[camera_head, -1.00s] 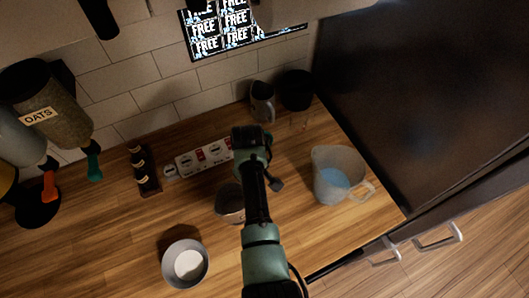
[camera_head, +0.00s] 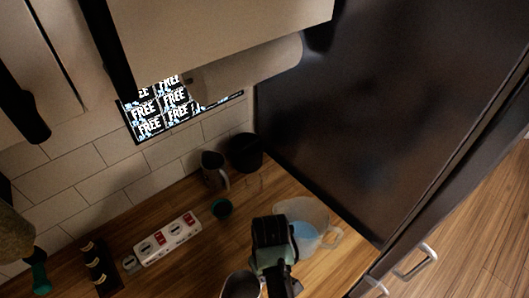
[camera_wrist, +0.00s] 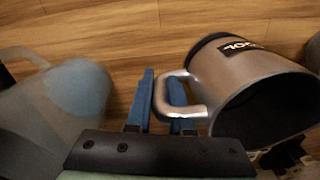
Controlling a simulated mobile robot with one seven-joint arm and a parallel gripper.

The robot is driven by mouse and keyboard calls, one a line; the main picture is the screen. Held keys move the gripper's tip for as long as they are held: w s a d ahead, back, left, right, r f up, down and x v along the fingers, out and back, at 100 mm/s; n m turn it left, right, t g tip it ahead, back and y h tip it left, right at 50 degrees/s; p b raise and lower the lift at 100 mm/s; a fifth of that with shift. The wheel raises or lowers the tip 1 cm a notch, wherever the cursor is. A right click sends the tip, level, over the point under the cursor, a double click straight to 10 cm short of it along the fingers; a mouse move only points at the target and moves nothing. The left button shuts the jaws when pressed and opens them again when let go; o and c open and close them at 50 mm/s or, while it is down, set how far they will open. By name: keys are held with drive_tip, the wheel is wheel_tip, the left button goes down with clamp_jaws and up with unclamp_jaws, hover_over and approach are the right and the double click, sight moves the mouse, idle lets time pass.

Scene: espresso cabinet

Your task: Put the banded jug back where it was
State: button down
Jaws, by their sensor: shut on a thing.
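A grey metal jug with a dark band and a label with pale lettering (camera_wrist: 238,85) is tilted mouth-on to the wrist view. My gripper (camera_wrist: 160,100) is shut on its handle, with a blue finger on either side. In the head view, my gripper's fingertips are hidden under the wrist, and part of the jug (camera_head: 240,286) shows at the bottom edge, left of the arm. I cannot tell whether its base touches the counter. A similar dark grey jug (camera_head: 212,168) stands by the wall.
A translucent pitcher (camera_head: 318,222) stands close right of my gripper and in the wrist view (camera_wrist: 60,100). Some counter left of the cup is bare.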

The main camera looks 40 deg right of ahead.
drive_tip(key=shift+w+f, duration=0.1)
drive_tip(key=shift+f, duration=2.15)
drive_tip(key=shift+f, duration=0.15)
drive_tip(key=c, duration=0.8)
unclamp_jaws()
wheel_tip(320, 180, up, 12)
drive_tip(key=shift+r+b, duration=0.15)
drive_tip(key=shift+b, duration=0.15)
